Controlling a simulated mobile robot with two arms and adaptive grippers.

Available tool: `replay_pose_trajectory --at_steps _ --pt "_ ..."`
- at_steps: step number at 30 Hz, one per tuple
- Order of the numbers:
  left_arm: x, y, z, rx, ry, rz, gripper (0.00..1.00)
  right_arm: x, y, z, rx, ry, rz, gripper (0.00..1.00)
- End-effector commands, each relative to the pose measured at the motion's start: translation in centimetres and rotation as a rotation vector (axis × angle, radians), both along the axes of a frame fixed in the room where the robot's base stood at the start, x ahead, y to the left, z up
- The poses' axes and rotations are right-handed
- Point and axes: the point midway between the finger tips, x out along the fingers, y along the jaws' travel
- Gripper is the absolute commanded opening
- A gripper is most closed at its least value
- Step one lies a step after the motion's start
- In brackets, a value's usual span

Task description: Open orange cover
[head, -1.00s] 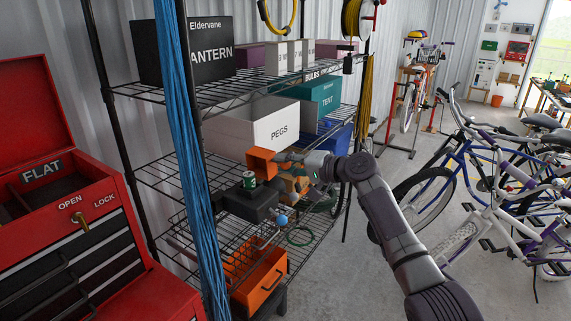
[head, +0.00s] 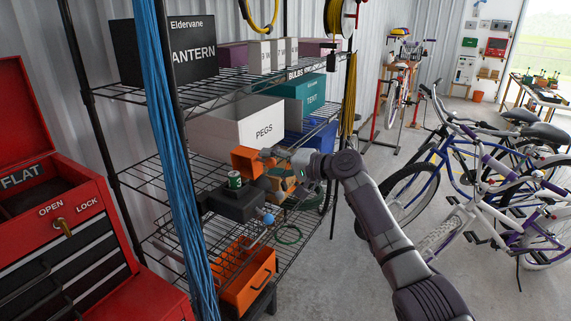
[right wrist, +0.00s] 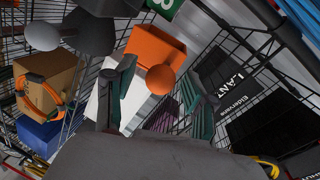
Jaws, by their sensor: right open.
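The orange cover (head: 247,161) is a small hollow box shape beside the dark grey unit (head: 235,205) on the middle shelf. It looks tilted, with its open side toward the left. In the right wrist view the orange cover (right wrist: 153,45) has a round orange knob (right wrist: 160,79). My right gripper (head: 272,156) is at the cover's right side. In the wrist view its two fingers (right wrist: 157,92) are apart on either side of the knob; contact cannot be told. My left gripper is not in view.
White PEGS box (head: 240,125) is behind the cover. Hanging blue cables (head: 165,140) and a red tool chest (head: 75,220) are at left. An orange crate (head: 235,292) sits below; bicycles (head: 480,190) stand at right.

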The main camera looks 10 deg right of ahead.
Motion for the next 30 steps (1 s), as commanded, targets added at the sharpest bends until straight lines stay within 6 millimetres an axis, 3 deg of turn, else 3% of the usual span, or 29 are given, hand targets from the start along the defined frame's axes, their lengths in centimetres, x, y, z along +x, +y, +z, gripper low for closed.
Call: replay_pose_trajectory --at_steps 16,21,30 --pt "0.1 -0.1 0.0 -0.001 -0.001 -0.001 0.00 -5.8 -7.9 1.8 -0.003 0.000 -0.003 0.55" --pt "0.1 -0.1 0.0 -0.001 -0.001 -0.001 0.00 -6.7 -9.0 2.1 0.000 0.002 -0.002 0.55" --pt "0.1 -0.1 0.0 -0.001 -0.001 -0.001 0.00 -6.8 -9.1 2.2 0.000 0.001 -0.001 0.55"
